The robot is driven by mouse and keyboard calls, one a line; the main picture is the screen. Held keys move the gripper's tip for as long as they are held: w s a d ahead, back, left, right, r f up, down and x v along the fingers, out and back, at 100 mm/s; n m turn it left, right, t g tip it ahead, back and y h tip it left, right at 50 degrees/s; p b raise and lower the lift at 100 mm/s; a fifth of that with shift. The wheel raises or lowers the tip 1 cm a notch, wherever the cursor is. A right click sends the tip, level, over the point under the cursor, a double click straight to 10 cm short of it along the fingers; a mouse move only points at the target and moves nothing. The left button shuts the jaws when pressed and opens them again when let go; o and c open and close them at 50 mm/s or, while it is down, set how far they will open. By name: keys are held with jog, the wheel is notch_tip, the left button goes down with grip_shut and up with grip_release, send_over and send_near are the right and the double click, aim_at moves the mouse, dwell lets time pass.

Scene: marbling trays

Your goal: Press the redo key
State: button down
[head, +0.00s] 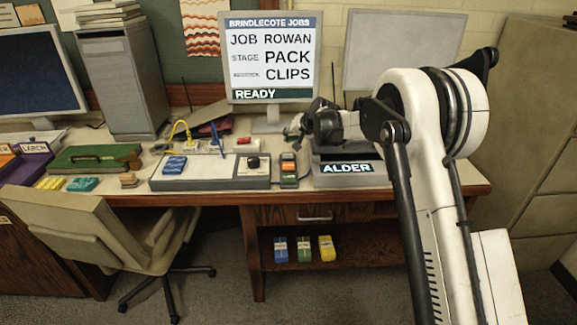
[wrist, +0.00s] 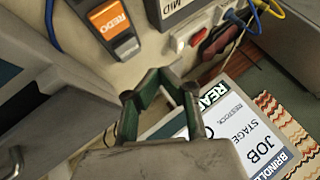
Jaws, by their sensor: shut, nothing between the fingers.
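My gripper (head: 298,126) is over the back of the desk, near the ALDER unit and the screen's base. In the wrist view, my gripper (wrist: 168,74) has its green-padded fingers together and empty. It is apart from the redo key, which lies up and left of the fingertips there.
A grey control box (head: 209,183) with a blue block and a dark knob stands left of the redo unit. The ALDER unit (head: 347,181) stands right. A lit screen (head: 270,63) reads PACK CLIPS, READY. A red switch (wrist: 188,38) and cables lie behind.

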jog(key=shift+f, duration=0.2)
jog(key=b, duration=0.3)
send_near(286, 163)
jog(key=w+a, duration=0.1)
jog(key=w+a+f, duration=0.2)
jog(key=w, duration=0.1)
jog(key=shift+a, duration=0.25)
jog(key=shift+f+b, duration=0.45)
jog(key=shift+f, duration=0.1)
jog(key=shift+f, duration=0.1)
dwell(0.4)
jog(key=shift+f+b, duration=0.35)
jog(key=shift+b, duration=0.15)
jog(key=shift+f+b, duration=0.45)
jog(key=shift+f, duration=0.1)
dwell(0.7)
jog(key=shift+r, duration=1)
